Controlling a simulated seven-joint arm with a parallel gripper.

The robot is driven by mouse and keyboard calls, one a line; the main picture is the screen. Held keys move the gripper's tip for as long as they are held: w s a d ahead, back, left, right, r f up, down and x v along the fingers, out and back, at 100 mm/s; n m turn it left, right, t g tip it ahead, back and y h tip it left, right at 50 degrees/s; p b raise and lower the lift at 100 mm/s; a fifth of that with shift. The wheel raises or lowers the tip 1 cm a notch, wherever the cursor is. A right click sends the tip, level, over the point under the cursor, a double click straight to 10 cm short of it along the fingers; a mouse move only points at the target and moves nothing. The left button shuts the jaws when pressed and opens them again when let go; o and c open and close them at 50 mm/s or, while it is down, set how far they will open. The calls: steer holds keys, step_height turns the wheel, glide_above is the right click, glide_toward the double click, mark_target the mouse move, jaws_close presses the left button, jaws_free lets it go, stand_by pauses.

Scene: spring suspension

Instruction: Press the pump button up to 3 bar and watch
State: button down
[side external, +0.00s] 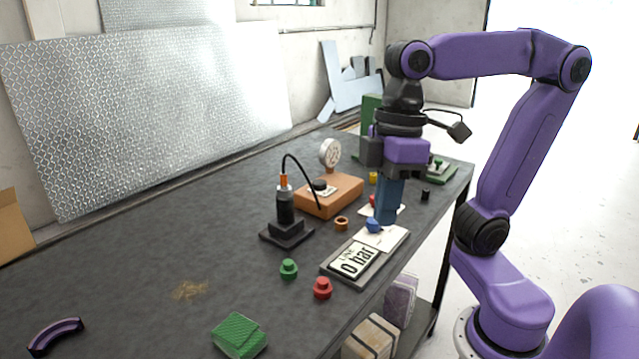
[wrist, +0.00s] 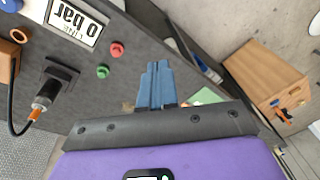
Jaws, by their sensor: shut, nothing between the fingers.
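The line display (side external: 355,262) lies on the bench and reads 0 bar; it also shows in the wrist view (wrist: 75,20). An orange box (side external: 338,196) carries a round dial gauge (side external: 330,153) and a dark round cap (side external: 319,185) that may be the pump button; I cannot tell for sure. A black cylinder on a square base (side external: 286,215) has an orange top and a black hose. It also shows in the wrist view (wrist: 50,82). My gripper (side external: 386,221) is shut and empty, its blue fingers pointing down behind the display, right of the orange box.
A red knob (side external: 322,288), a green knob (side external: 288,268), a blue knob (side external: 373,225) and an orange ring (side external: 341,223) stand around the display. A green block (side external: 239,336) lies at the front. A purple curved handle (side external: 56,335) lies front left. The left bench is mostly clear.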

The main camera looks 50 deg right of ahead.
steer(key=w+m+t+y, duration=0.15)
steer(key=w+m, duration=0.35)
steer(key=w, duration=0.6)
steer(key=m+t+h, duration=0.2)
steer(key=m+t, duration=0.6)
steer(key=m, duration=0.5)
glide_above(323, 183)
step_height(323, 183, down, 5)
steer(key=shift+f, duration=0.15)
steer(key=shift+f, duration=4.25)
steer(key=shift+f, duration=0.15)
